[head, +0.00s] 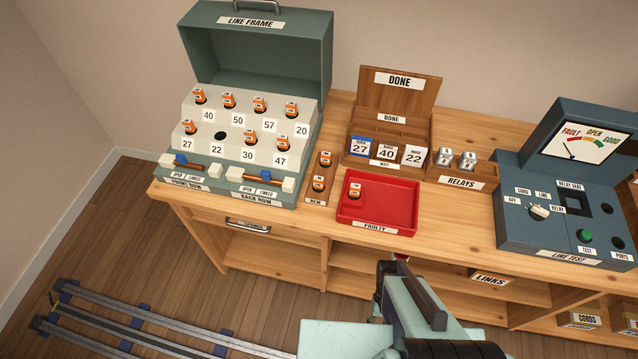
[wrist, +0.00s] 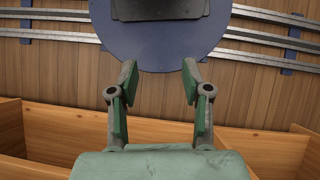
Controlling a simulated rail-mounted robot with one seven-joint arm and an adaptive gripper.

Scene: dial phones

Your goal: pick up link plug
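My gripper (wrist: 158,85) is open in the wrist view, its two green-padded fingers apart with nothing between them. In the head view, my arm is in front of the bench at bottom centre, and the fingertips are hard to make out. A LINKS label (head: 488,279) is on a shelf under the bench top, right of my arm; I cannot make out a link plug there. Small orange-and-black plugs stand in the LINE FRAME (head: 240,132), in the NEW rack (head: 320,185) and in the red FAULTY tray (head: 385,222). I cannot tell whether any of these is a link plug.
The wooden DONE rack (head: 388,82) holds number tags 27, 40 and 22. The LINE TEST unit (head: 555,235) stands at right. CORDS (head: 580,319) is below. Floor rails (head: 130,312) run at lower left.

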